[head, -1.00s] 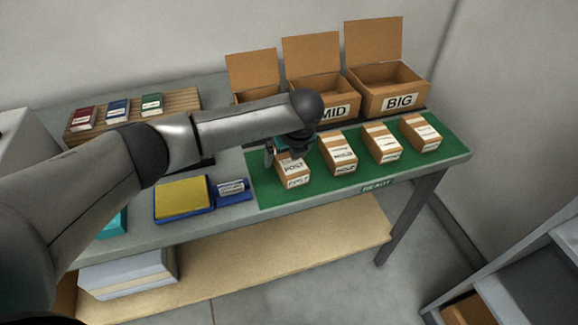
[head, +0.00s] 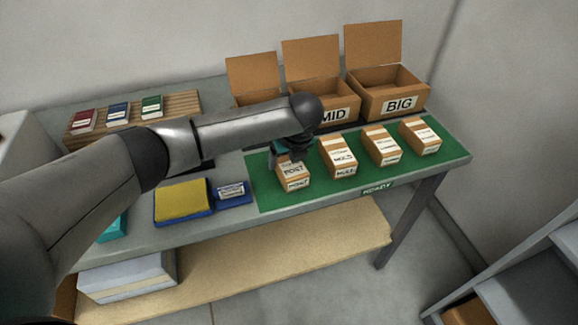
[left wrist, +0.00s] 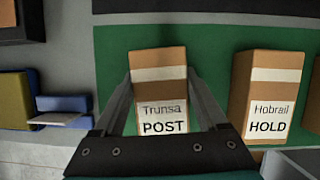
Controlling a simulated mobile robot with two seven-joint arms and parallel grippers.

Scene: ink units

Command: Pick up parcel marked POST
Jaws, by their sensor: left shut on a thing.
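The parcel marked POST (head: 293,176) is a small brown carton with a white label, at the left end of the green mat (head: 268,196). In the left wrist view the parcel (left wrist: 160,84) reads "Trunsa POST". My left gripper (head: 284,152) is over this parcel, with a finger on each side, shut on it. In the left wrist view the fingers (left wrist: 158,100) flank the box. The parcel appears to be on the mat or very near it; I cannot tell if it is lifted. My right gripper is not in view.
A parcel marked HOLD (left wrist: 268,96) stands just right of POST; further parcels (head: 381,145) (head: 419,136) continue the row. Open boxes marked MID (head: 334,113) and BIG (head: 399,104) stand behind. A yellow-topped blue pad (head: 182,199) and a small blue item (head: 232,192) lie to the left.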

